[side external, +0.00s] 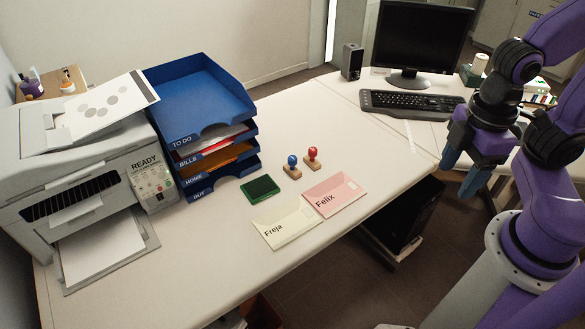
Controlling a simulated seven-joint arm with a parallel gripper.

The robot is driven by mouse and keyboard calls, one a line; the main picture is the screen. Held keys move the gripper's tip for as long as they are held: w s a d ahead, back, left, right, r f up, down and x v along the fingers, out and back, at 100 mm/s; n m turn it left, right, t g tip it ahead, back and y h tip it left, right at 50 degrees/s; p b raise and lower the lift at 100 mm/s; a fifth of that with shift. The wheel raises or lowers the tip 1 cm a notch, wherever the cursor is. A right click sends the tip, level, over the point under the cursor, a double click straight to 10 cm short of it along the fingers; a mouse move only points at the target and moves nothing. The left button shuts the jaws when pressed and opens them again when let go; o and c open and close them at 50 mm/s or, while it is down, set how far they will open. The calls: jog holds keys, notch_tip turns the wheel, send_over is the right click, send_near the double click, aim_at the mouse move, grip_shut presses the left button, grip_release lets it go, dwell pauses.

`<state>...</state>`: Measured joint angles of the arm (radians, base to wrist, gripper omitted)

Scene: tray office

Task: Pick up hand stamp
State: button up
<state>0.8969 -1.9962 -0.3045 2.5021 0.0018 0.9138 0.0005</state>
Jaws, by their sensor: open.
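Two hand stamps stand upright on the white desk in the side external view. One has a blue knob (292,161) on a wooden base. The other has a red knob (312,153) on a wooden base, just to the right and slightly behind. My gripper (462,172) is at the right, past the desk's edge. It is open and empty, with its fingers pointing down, well apart from both stamps.
A green ink pad (260,188), a cream envelope "Freja" (288,232) and a pink envelope "Felix" (343,190) lie near the stamps. Blue stacked trays (195,100) and a printer (75,165) stand left. A keyboard (410,104) and monitor (420,35) stand behind.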

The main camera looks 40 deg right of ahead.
jog(key=w+a, duration=0.6)
jog(key=w, duration=0.5)
jog(key=n, duration=0.3)
send_over(293, 158)
notch_tip(293, 158, down, 12)
notch_tip(293, 158, down, 17)
jog(key=shift+w+f, duration=0.1)
grip_shut()
